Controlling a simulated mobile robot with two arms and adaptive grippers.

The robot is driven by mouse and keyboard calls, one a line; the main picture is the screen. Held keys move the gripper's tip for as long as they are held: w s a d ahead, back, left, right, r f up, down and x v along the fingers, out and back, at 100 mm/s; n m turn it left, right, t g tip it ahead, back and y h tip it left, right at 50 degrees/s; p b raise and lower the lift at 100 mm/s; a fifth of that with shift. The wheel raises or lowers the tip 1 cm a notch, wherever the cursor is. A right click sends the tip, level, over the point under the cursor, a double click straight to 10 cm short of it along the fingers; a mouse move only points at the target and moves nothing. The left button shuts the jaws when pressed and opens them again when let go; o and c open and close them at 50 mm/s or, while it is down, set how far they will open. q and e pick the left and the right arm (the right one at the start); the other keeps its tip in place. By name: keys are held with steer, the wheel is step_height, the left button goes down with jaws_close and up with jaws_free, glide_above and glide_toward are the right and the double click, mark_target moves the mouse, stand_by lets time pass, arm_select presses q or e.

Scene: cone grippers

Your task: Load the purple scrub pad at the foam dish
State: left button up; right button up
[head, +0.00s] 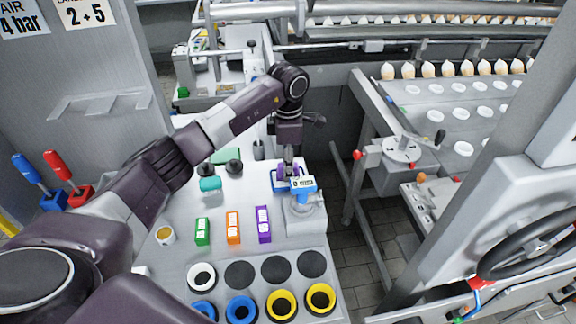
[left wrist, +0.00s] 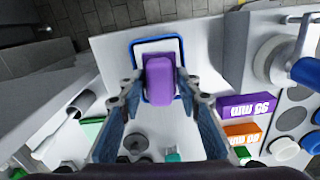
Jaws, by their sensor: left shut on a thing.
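The purple scrub pad (left wrist: 159,80) is between the fingers of my left gripper (left wrist: 158,92), which is shut on its sides. In the head view the pad is a small purple patch (head: 293,171) under the gripper (head: 291,160). The foam dish, white inside with a blue rim (left wrist: 183,48), lies below the pad in the left wrist view. In the head view the dish (head: 277,186) is partly hidden by the gripper and a gauge. I cannot tell whether the pad touches the dish. My right gripper is not in view.
A gauge stand (head: 305,215) with a blue-and-white head is close to the dish. Green (head: 202,231), orange (head: 233,228) and purple (head: 263,225) boxes stand nearer. A teal object (head: 210,184) lies left, by black knobs. Several rings line the front. The bench's right edge is close.

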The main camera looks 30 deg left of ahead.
arm_select(q)
steer(key=shift+f+b, duration=0.3)
steer(key=shift+f, duration=0.1)
stand_by(0.5)
steer(key=shift+f, duration=0.2)
stand_by(1.1)
steer(key=shift+r, duration=0.15)
steer(key=shift+r+p, duration=2)
steer(key=shift+r, duration=1.45)
steer(key=shift+s+f, duration=0.1)
steer(key=shift+f, duration=0.05)
